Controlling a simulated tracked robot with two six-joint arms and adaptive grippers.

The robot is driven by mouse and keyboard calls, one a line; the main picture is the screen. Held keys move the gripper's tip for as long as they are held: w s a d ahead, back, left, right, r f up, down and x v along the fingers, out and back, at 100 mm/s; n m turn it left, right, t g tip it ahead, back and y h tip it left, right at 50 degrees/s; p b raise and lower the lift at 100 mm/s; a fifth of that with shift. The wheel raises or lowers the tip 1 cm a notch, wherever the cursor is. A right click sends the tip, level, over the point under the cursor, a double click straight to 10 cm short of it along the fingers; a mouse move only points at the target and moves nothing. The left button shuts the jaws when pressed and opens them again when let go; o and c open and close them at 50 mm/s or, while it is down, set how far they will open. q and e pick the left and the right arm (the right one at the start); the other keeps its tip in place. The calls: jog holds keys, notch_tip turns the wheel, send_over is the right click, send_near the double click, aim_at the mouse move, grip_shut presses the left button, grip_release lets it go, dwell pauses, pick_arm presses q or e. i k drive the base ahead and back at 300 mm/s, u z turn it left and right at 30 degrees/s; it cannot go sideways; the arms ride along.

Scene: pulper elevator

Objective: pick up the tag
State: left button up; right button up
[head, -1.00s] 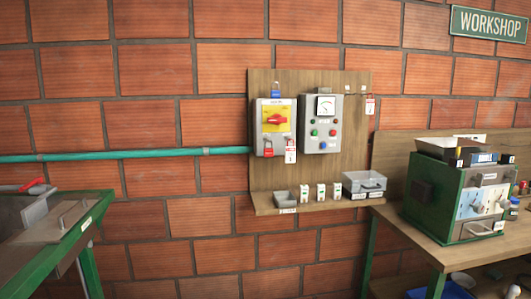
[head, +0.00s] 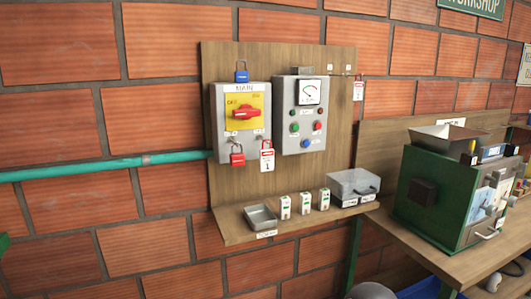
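A red and white tag (head: 267,157) hangs below the lower right of the main switch box (head: 240,119), beside a red padlock (head: 237,155). A second red and white tag (head: 359,88) hangs from a hook at the board's upper right. The box has a yellow plate with a red rotary handle. A blue padlock (head: 241,72) sits on top of it. Neither of my grippers shows in the head view.
The wooden board's shelf (head: 225,224) holds a grey tray (head: 261,217), several small white boxes and a clear-lidded container (head: 353,184). A control box with a gauge (head: 299,116) hangs beside the switch. A green machine (head: 432,200) stands on the right bench. A green pipe (head: 100,167) runs left.

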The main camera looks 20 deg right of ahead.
aim_at(267, 155)
jog(key=z, duration=0.35)
jog(key=i, duration=0.85)
jog(key=z, duration=0.7)
jog(key=k, duration=0.8)
jog(key=z, duration=0.25)
jog(key=i, duration=0.8)
jog(key=u, duration=0.1)
